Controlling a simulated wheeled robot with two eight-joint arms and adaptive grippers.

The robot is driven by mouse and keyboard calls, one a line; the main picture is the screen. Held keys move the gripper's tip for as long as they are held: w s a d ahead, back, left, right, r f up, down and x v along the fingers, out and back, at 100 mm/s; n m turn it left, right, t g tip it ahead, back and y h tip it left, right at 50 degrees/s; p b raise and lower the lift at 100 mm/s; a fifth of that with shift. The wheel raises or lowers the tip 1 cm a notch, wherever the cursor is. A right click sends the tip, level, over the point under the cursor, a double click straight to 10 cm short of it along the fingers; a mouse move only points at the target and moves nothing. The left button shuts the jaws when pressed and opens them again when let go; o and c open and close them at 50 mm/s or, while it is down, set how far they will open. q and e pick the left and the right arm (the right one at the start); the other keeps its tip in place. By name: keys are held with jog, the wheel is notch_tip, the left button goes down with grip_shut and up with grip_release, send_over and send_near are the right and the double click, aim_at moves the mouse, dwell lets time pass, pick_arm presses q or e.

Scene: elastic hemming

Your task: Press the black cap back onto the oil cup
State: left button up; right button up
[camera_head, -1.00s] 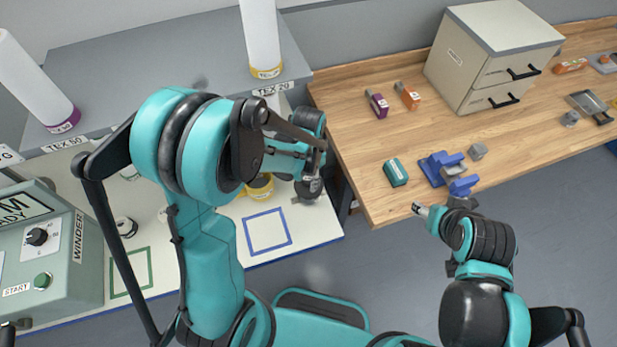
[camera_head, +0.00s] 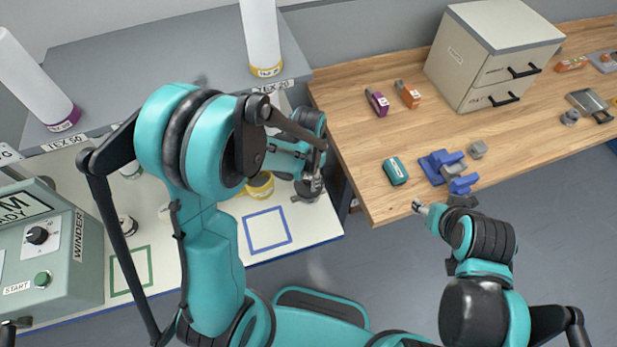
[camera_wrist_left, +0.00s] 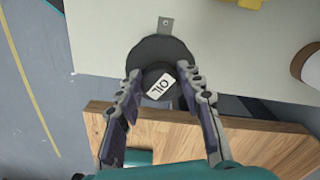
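The oil cup (camera_wrist_left: 158,52) is a dark round body with a flat tab, at the edge of the white worktop. In the head view its dark base (camera_head: 308,191) shows below my left gripper (camera_head: 312,178). A smaller black round part with a white "OIL" label (camera_wrist_left: 161,86), which looks like the cap, overlaps the cup in the left wrist view. The fingers of my left gripper (camera_wrist_left: 160,82) flank this part closely; I cannot tell whether they touch it, or whether it is seated. My right gripper (camera_head: 420,208) is small, near the wooden table's front edge; its fingers are unclear.
A yellow roll (camera_head: 260,186) and a blue square outline (camera_head: 267,231) are left of the cup. The winder box (camera_head: 48,250) stands at far left.

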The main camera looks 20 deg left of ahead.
pick_arm(q)
jog(key=o, duration=0.6)
jog(key=shift+c, duration=0.2)
notch_tip(320, 180, up, 12)
dwell(0.6)
jog(key=s+a+f+n+t+b, duration=0.2)
jog(key=s+n+t+b, duration=0.1)
jog(key=s+b, duration=0.2)
jog(key=s+a+f+n+t+b, duration=0.2)
jog(key=s+n+t+b, duration=0.2)
jog(key=s, duration=0.1)
jog(key=shift+a+f+b, duration=0.25)
jog(key=shift+a+b, duration=0.05)
jog(key=shift+b, duration=0.05)
